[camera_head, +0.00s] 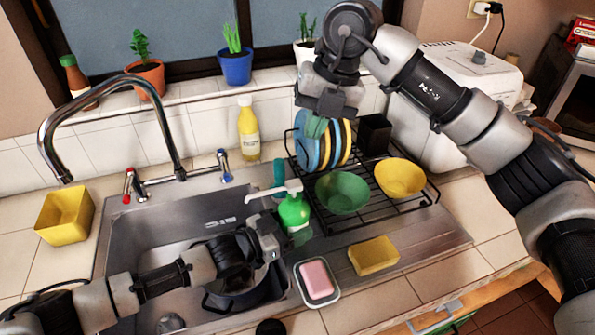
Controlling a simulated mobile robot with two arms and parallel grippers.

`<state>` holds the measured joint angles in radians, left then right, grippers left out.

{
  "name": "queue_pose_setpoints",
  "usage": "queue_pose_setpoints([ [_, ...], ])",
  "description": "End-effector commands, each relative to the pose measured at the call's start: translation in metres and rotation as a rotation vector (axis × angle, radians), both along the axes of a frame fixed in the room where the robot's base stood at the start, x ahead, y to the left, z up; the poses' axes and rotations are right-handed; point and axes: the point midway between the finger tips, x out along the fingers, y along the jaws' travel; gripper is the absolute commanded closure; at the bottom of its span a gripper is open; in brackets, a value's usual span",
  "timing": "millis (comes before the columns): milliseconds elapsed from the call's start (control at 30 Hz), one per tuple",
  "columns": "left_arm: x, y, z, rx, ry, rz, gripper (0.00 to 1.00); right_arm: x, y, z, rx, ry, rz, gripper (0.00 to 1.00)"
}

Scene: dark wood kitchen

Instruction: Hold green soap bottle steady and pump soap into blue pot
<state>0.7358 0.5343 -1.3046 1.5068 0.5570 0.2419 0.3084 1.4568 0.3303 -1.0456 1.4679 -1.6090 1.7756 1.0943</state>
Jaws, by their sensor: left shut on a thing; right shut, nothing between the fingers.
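The green soap bottle (295,212) stands upright by the right side of the sink, its white pump head on top and its nozzle turned left. My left gripper (280,232) is shut on the bottle's lower left side and hides part of it. A dark blue pot (246,298) sits in the sink below and left of the bottle, partly covered by my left arm. My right gripper (325,112) is shut and empty, pointing down in front of the plates, above and behind the bottle's pump.
A dish rack (395,208) holds several plates (345,140), a green bowl (342,192) and a yellow bowl (399,178). A pink soap (317,279) and yellow sponge (374,256) lie in front. The faucet (165,125) arches at left; a yellow bottle (248,130) stands behind.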

Motion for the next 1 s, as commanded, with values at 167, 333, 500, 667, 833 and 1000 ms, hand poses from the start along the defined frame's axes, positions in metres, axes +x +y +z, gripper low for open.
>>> queue_pose_setpoints([
  [167, 0.000, 0.000, 0.000, 0.000, 0.001, 0.000, 0.71, 0.004, 0.000, 0.011, -0.012, 0.147, -0.386, 1.00],
  [333, 0.000, 0.000, 0.000, 0.000, 0.001, 0.000, 0.71, 0.006, 0.001, 0.021, -0.032, 0.279, -0.745, 1.00],
  [500, 0.000, 0.000, 0.000, 0.000, 0.001, 0.000, 0.71, 0.008, 0.001, 0.028, -0.054, 0.378, -1.026, 1.00],
  [667, 0.000, 0.000, 0.000, 0.000, 0.001, 0.000, 0.71, 0.009, 0.001, 0.032, -0.066, 0.426, -1.172, 1.00],
  [833, 0.000, 0.000, -0.001, 0.000, 0.001, 0.000, 0.71, 0.009, 0.001, 0.033, -0.070, 0.441, -1.217, 1.00],
  [1000, 0.000, 0.000, 0.000, 0.000, 0.001, 0.000, 0.71, 0.009, 0.001, 0.033, -0.070, 0.441, -1.216, 1.00],
])
